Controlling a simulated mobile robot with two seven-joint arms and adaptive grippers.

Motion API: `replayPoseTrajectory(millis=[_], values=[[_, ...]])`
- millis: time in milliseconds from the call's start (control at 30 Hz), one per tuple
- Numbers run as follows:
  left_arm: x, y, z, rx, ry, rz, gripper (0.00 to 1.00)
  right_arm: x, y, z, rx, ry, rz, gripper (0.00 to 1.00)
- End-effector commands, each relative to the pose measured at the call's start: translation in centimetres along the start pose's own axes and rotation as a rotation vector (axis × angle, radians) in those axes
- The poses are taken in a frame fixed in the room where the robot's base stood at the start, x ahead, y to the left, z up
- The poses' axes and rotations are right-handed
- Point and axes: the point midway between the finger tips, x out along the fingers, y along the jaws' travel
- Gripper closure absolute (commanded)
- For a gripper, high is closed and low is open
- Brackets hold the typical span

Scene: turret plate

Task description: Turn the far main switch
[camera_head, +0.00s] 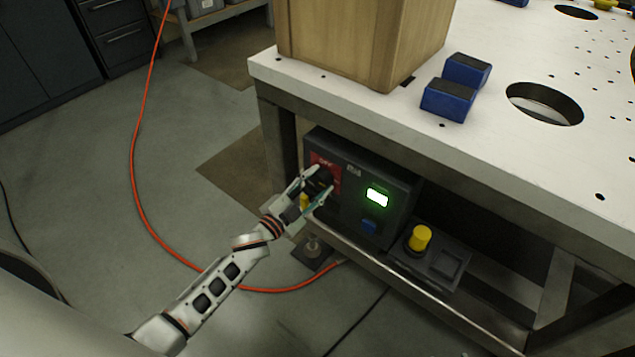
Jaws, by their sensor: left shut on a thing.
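The main switch (325,176) is a dark knob on a red plate marked OFF, at the left end of the front of a dark control box (400,187). The box stands on a shelf under the white table. My left gripper (318,185) reaches in from the lower left and is shut on the switch knob, with a finger on each side. The fingers hide part of the knob, so I cannot tell its exact angle. My right gripper is not in view.
A lit green display (377,197) and a blue button (369,227) are on the box. A yellow knob (419,238) stands to its right. The table (540,60) overhangs the box and carries a wooden block (345,40). An orange cable (133,150) crosses the floor.

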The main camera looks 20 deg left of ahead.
Motion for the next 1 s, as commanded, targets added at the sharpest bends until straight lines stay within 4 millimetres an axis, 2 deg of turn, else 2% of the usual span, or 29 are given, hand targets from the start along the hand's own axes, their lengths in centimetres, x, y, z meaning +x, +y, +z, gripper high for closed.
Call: replayPoseTrajectory(millis=[33, 67, 100, 133, 433, 567, 667, 1000], values=[[-0.1, 0.1, 0.1, 0.004, -0.002, 0.002, 0.82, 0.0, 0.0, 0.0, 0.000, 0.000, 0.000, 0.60], [-0.1, 0.1, 0.1, 0.004, -0.002, 0.002, 0.58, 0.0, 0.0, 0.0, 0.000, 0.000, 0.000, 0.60], [-0.1, 0.1, 0.1, 0.003, -0.002, 0.002, 0.48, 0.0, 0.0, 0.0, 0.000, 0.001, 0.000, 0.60], [-0.1, 0.1, 0.1, 0.003, -0.002, 0.002, 0.44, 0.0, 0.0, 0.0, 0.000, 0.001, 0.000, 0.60], [0.0, 0.0, 0.0, 0.001, -0.001, 0.001, 0.44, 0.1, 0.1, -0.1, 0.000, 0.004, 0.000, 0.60], [-0.7, 0.1, 0.1, 0.001, -0.001, 0.001, 0.44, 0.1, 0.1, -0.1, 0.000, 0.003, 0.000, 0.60], [-2.0, 0.1, 0.1, 0.000, -0.002, 0.002, 0.44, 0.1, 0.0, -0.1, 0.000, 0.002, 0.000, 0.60], [-8.7, 0.1, 0.1, 0.002, -0.002, 0.003, 0.44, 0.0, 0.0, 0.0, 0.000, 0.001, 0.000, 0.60]])
